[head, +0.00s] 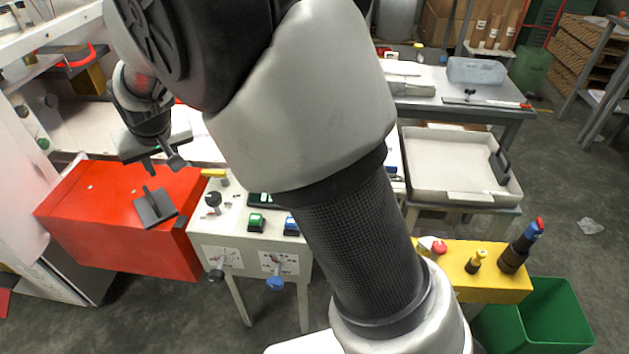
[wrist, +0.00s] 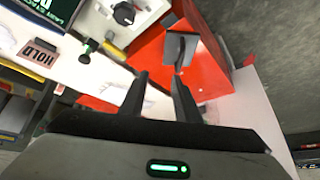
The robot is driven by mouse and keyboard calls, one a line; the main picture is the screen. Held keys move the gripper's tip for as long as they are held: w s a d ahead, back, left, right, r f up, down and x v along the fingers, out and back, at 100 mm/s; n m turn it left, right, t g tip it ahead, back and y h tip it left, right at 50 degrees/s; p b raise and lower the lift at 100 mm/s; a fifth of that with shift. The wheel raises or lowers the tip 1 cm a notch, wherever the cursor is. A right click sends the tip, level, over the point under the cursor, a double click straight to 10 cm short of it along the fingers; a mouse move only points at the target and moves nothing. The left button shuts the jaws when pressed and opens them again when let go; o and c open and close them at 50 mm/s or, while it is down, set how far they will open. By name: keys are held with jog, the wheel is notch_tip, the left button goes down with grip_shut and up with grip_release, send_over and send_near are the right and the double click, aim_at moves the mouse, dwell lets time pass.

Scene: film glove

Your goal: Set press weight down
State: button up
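The press weight (head: 155,207) looks like a dark grey plate with an upright handle. It rests on top of the red box (head: 95,215), near that box's right front edge. It also shows in the wrist view (wrist: 182,48), beyond my fingertips. My gripper (head: 163,164) is above and behind the weight in the head view, apart from it. In the wrist view my gripper (wrist: 160,82) has its two fingers spread, with nothing between them.
A control panel (head: 222,235) with knobs and green and blue buttons stands right of the red box. A white-framed machine (head: 25,200) is at the left. A tray (head: 450,165), a yellow block (head: 490,285) and a green bin (head: 545,320) are at the right.

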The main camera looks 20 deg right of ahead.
jog(key=s+d+r+m, duration=0.1)
jog(key=s+d+r, duration=0.25)
jog(key=d, duration=0.25)
jog(key=s+d+r, duration=0.2)
jog(key=d+r, duration=0.2)
jog(key=d, duration=0.2)
jog(key=s+d+r+m+h, duration=0.1)
jog(key=s+d, duration=0.7)
jog(key=s, duration=0.3)
jog(key=s+d+r+m+h, duration=0.1)
jog(key=s+d+r, duration=0.1)
jog(key=s+d, duration=0.7)
jog(key=shift+s+r+m, duration=0.2)
jog(key=shift+s+m, duration=0.1)
jog(key=shift+s, duration=0.7)
